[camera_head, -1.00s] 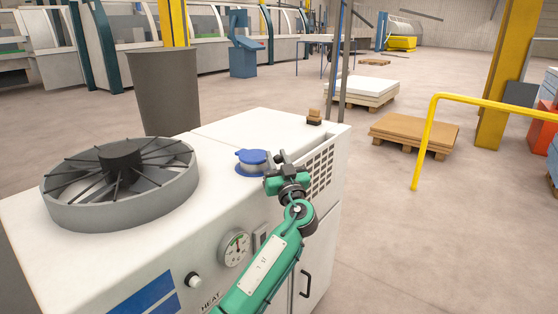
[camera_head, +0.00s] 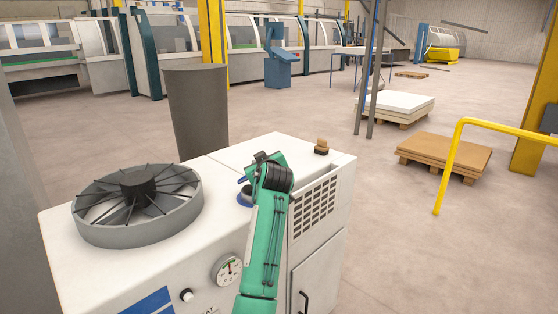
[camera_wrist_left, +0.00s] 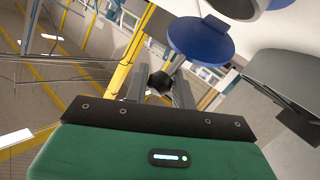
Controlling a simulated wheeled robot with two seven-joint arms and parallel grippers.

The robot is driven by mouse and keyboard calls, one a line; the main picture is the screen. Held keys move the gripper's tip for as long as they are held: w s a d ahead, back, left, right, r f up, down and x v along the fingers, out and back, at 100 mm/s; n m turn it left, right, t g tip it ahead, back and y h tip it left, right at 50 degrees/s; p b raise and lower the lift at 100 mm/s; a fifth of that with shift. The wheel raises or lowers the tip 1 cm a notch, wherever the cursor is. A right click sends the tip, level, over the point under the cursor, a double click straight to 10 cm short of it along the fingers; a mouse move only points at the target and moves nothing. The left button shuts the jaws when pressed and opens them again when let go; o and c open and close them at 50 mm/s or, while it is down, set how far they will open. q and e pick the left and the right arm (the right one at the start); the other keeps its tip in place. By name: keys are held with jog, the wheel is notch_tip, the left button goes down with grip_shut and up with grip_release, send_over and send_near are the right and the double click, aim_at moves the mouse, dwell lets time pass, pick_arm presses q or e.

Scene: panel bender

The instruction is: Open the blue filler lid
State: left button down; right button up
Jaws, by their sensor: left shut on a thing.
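The blue filler lid (camera_wrist_left: 202,42) shows as a round blue disc in the left wrist view, with a narrow part running down between my finger tips. It appears tilted up and apart from the pale filler neck (camera_wrist_left: 238,8). My left gripper (camera_wrist_left: 161,80) is shut on this narrow part, with a dark piece between the fingers. In the head view, my green left arm and gripper (camera_head: 262,160) cover most of the lid. My right gripper is not in view.
The white machine cabinet (camera_head: 225,163) carries a large round fan (camera_head: 138,200) on the left and a small brown-and-black item (camera_head: 321,146) at the back right. A grey bin (camera_head: 197,110) stands behind. A yellow rail (camera_head: 455,160) and pallets lie right, with open floor between.

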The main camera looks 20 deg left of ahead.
pick_arm(q)
jog(key=a+r+h+p, duration=0.1)
jog(key=p, duration=0.1)
jog(key=w+a+r+n+g+h+p, duration=0.1)
jog(key=a+p, duration=0.1)
jog(key=p, duration=0.1)
jog(key=a+r+g+h+p, duration=0.1)
jog(key=r+p, duration=0.1)
jog(key=shift+w+a+r+n, duration=0.1)
jog(key=shift+w+a+n, duration=0.05)
jog(key=shift+w+n, duration=0.2)
jog(key=w+a+g+h+p, duration=0.1)
jog(key=a+p, duration=0.3)
jog(key=a, duration=0.4)
jog(key=shift+w+n+h, duration=0.35)
jog(key=shift+w+h, duration=0.05)
jog(key=shift+w, duration=0.5)
jog(key=shift+a, duration=0.1)
